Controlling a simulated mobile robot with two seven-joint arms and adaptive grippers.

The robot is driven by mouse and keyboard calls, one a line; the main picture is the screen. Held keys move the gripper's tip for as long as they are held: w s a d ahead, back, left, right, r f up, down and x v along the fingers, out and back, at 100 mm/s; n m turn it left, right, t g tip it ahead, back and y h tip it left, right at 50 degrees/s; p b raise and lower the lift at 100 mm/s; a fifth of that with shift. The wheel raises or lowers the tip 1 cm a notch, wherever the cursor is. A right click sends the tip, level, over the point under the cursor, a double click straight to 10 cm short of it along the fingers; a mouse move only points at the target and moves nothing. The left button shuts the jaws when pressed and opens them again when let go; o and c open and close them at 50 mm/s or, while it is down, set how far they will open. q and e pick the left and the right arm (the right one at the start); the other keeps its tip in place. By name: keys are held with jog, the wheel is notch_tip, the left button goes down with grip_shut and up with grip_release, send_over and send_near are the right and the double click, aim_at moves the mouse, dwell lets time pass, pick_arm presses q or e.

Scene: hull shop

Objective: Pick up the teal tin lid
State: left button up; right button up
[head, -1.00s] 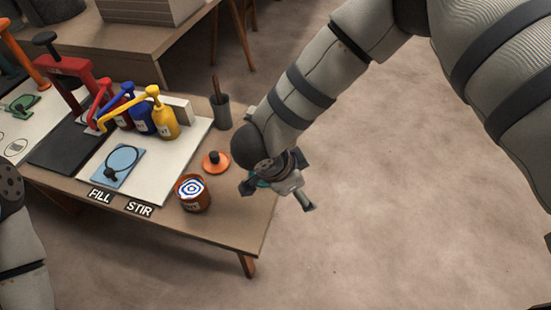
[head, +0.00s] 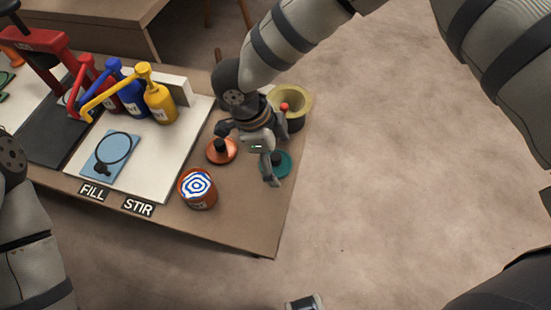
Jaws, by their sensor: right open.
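The teal tin lid (head: 283,163) lies on the table near its right edge, partly hidden by a finger of my right gripper. My right gripper (head: 246,158) is open and empty, with its fingers spread between the orange lid (head: 222,153) and the teal lid. One finger is over the near-left side of the teal lid; I cannot tell if it touches. My left arm shows at the left edge, but its gripper is not in view.
A tin with blue and white swirled paint (head: 197,187) stands near the front edge. Red, blue and yellow pump bottles (head: 160,105) stand on a white board (head: 150,165). An olive bowl (head: 299,98) stands behind the teal lid. Open floor lies to the right.

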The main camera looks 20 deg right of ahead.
jog(key=c, duration=1)
jog(key=shift+c, duration=0.3)
